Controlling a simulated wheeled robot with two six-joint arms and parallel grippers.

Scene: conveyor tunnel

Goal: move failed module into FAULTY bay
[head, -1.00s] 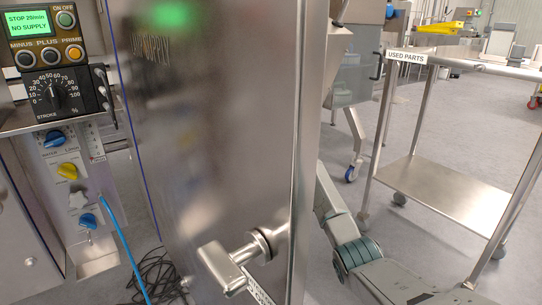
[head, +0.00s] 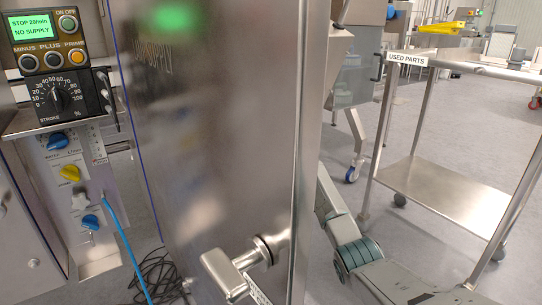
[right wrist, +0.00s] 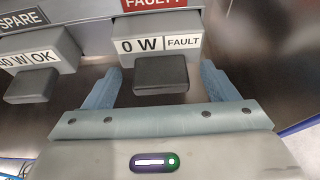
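The failed module (right wrist: 158,44), a grey block with labels "0 W" and "FAULT", sits under the red FAULTY sign (right wrist: 160,4) in the right wrist view. Its dark front grip (right wrist: 160,75) points toward my right gripper (right wrist: 162,72). The gripper's two blue-grey fingers are spread on either side of this grip, with gaps showing on both sides. In the head view my right arm runs behind the steel door, which hides the gripper and the bays. My left gripper is not in view.
A module labelled OK (right wrist: 42,62) sits left under the SPARE sign (right wrist: 22,20). In the head view the steel door (head: 215,150) with its lever handle (head: 228,272) fills the middle. A control panel (head: 60,60) is left; a USED PARTS cart (head: 440,190) is right.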

